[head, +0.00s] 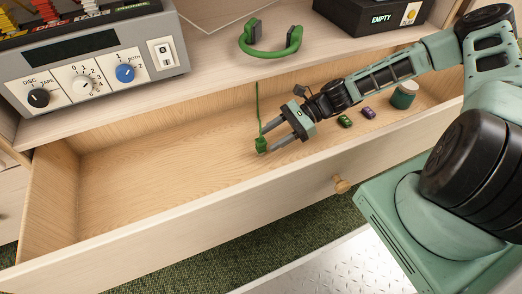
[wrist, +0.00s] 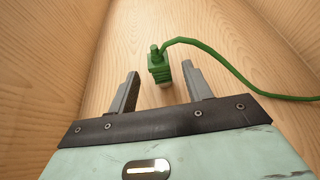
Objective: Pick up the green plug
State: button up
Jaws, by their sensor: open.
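In the wrist view my gripper (wrist: 160,76) holds nothing. I cannot tell whether a finger touches the plug.
The drawer (head: 170,215) has free floor to the left. A green small item (head: 345,121), a purple one (head: 368,112) and a green jar (head: 403,96) lie right of my gripper. A grey control box (head: 95,65) and a black box (head: 370,14) stand on the shelf.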

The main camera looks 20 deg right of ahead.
aim_at(261, 143)
jog(key=b+x, duration=0.1)
jog(key=x, duration=0.1)
jog(key=b+x, duration=0.1)
jog(key=x, duration=0.1)
jog(key=shift+d+f, duration=0.15)
jog(key=shift+f, duration=0.1)
jog(key=shift+a, duration=0.3)
jog(key=c, duration=1)
jog(key=shift+c, duration=0.2)
